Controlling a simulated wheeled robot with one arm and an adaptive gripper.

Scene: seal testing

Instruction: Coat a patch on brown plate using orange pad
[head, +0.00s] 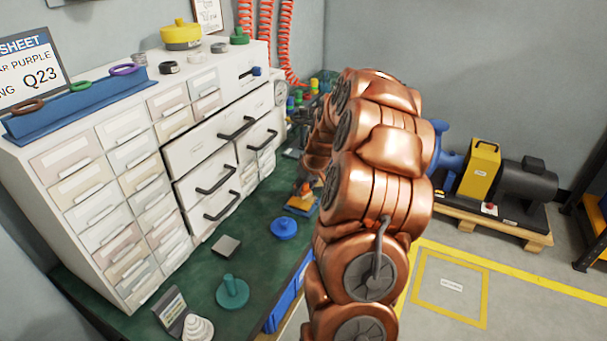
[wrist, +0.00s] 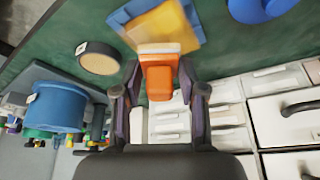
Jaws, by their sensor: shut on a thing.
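My gripper (wrist: 160,82) is shut on the orange pad (wrist: 159,80), which sits between its two fingers in the wrist view. The pad has a pale, whitish end face pointing away from the palm. Just past that end lies the brown plate (wrist: 188,22), tan and tilted in the picture, on a blue base. The pad's end overlaps the plate's near edge in this view; I cannot tell whether they touch. In the head view the orange pad (head: 303,188) shows small above the plate (head: 300,204), beside my arm, which hides most of my gripper.
A blue knobbed disc (head: 284,228), a grey square block (head: 226,247) and a teal knobbed disc (head: 232,291) stand on the green bench. A white drawer cabinet (head: 160,110) rises behind them. A dark-rimmed tan disc (wrist: 100,58) lies beside the plate.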

